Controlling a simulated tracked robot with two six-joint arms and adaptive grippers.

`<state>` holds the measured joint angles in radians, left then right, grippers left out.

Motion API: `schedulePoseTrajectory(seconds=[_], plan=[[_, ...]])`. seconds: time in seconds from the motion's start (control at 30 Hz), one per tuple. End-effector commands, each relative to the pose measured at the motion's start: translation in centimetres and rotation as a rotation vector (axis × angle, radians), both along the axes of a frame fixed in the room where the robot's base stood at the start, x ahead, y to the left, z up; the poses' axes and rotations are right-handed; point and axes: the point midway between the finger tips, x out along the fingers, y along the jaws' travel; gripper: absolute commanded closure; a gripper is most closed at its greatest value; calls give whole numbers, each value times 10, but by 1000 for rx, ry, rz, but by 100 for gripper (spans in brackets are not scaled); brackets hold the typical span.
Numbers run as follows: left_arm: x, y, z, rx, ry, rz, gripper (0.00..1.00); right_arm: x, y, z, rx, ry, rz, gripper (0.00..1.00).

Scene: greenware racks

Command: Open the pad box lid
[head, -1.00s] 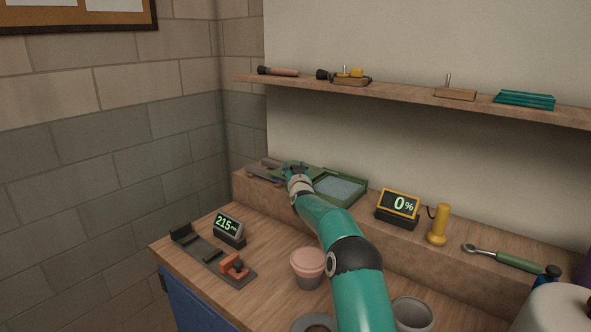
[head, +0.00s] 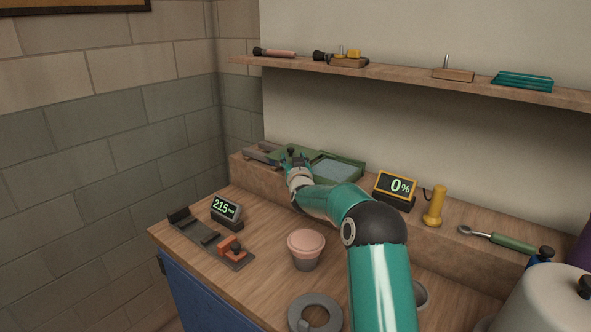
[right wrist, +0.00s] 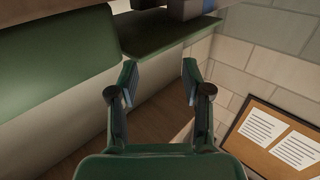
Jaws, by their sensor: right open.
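The green pad box (head: 361,172) is on the raised ledge at the back, with its pale blue pad (head: 338,168) showing. A green panel that looks like its lid (head: 276,153) lies to the left of the pad, partly behind my right gripper (head: 292,158). In the right wrist view my right gripper (right wrist: 158,80) is open, with nothing between its fingers. A green panel (right wrist: 165,36) lies just beyond the fingertips, and a larger green surface (right wrist: 50,65) is at left; I cannot tell whether a finger touches either. My left gripper is not in view.
A yellow-framed 0% display (head: 394,187) and a yellow-handled tool (head: 434,206) stand right of the box. A grey item (head: 262,154) lies at the ledge's left end. A shelf (head: 400,74) runs above.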

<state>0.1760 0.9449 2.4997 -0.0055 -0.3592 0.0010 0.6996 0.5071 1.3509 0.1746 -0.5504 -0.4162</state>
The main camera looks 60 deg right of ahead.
Motion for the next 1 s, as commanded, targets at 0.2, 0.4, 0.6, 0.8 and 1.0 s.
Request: schedulePoseTrajectory(seconds=[0.2, 0.4, 0.6, 0.8, 1.0], plan=[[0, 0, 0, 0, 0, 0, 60, -22, 25, 1, -1, -1, 1, 51], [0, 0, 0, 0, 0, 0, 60, -35, 40, 0, 0, 0, 2, 51], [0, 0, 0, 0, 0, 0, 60, -39, 44, -1, -1, -1, 2, 51], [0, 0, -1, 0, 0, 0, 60, -38, 45, 0, -1, -1, 3, 51], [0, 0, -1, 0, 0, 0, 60, -38, 45, -1, 0, 0, 3, 51]])
